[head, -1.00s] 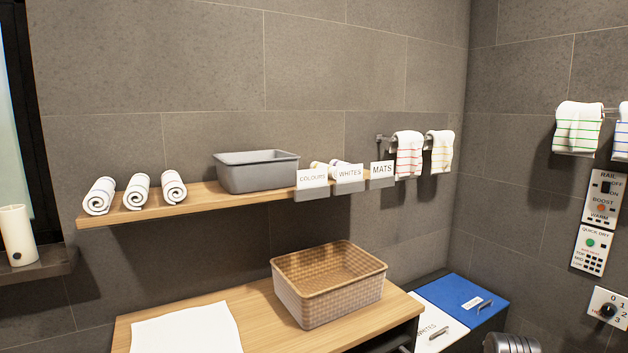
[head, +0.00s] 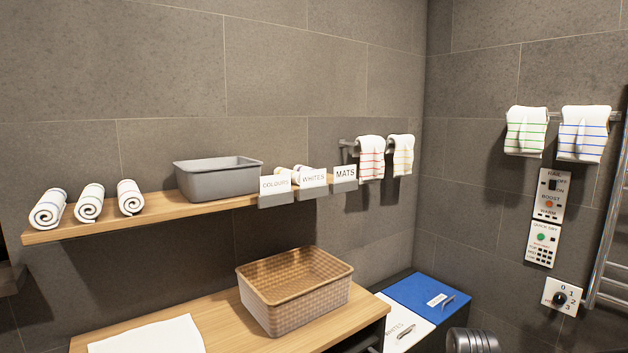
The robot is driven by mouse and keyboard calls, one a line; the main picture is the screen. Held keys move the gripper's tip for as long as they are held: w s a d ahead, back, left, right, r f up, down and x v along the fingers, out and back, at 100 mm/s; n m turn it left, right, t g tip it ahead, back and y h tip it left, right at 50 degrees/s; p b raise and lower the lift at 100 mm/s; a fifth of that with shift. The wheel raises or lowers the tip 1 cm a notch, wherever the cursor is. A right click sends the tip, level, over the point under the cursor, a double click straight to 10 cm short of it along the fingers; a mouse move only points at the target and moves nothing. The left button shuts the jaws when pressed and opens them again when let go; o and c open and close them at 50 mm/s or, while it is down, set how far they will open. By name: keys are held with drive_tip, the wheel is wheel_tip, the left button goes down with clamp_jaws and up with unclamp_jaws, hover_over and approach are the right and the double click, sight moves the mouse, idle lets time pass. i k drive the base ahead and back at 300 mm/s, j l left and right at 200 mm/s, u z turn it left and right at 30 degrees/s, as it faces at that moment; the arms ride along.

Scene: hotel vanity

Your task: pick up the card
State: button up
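Three white cards with printed words stand in grey holders along the front edge of the wooden shelf. The COLOURS card (head: 275,184) is on the left, the WHITES card (head: 313,178) in the middle and the MATS card (head: 345,172) on the right. The task does not say which card is meant. A grey rounded metallic part of mine (head: 472,341) shows at the bottom edge, right of centre. Its fingertips are not visible, so my gripper's opening does not show.
The shelf (head: 160,212) also bears rolled towels (head: 90,203) and a grey bin (head: 218,180). Below, a wicker basket (head: 295,297) and a white cloth (head: 150,337) rest on the wooden counter (head: 215,318). White and blue lids (head: 425,292) are right of it. Towels and control panels (head: 550,195) are on the right wall.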

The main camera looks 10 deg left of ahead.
sight(309, 179)
drive_tip(key=i+l, duration=0.25)
drive_tip(key=l, duration=0.15)
drive_tip(key=i+l, duration=0.5)
drive_tip(key=l, duration=0.25)
drive_tip(key=u, duration=1.5)
